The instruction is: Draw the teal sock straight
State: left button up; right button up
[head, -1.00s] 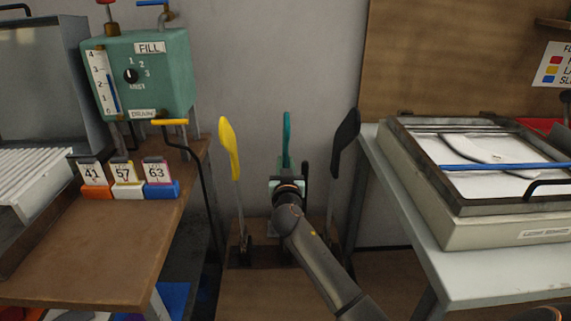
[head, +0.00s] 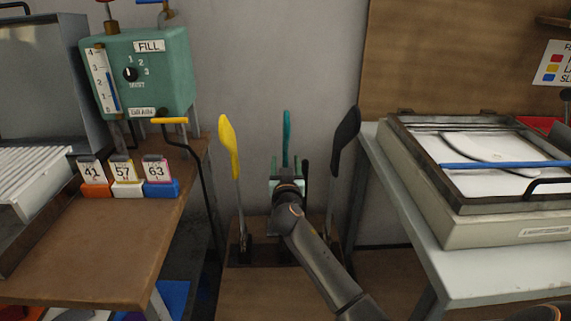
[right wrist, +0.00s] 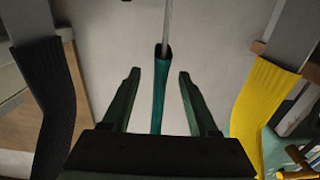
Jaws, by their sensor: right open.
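The teal sock (head: 287,138) stands upright as a narrow strip between the yellow and black socks in the head view. In the right wrist view the teal sock (right wrist: 161,88) hangs on a thin grey form seen edge-on. My right gripper (right wrist: 159,74) is open, with one green finger on each side of the sock and a gap to both. In the head view my right gripper (head: 288,168) is at the lower part of the sock, and my wrist hides what lies below. My left gripper is not in view.
A yellow sock (head: 229,150) stands left of the teal one and a black sock (head: 344,142) stands right, both close by. A brown table (head: 90,250) with numbered cards is at left. A pale bench (head: 420,262) with a framed tray is at right.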

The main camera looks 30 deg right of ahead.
jog(key=p+v, duration=0.1)
jog(key=v, duration=0.8)
dwell(0.5)
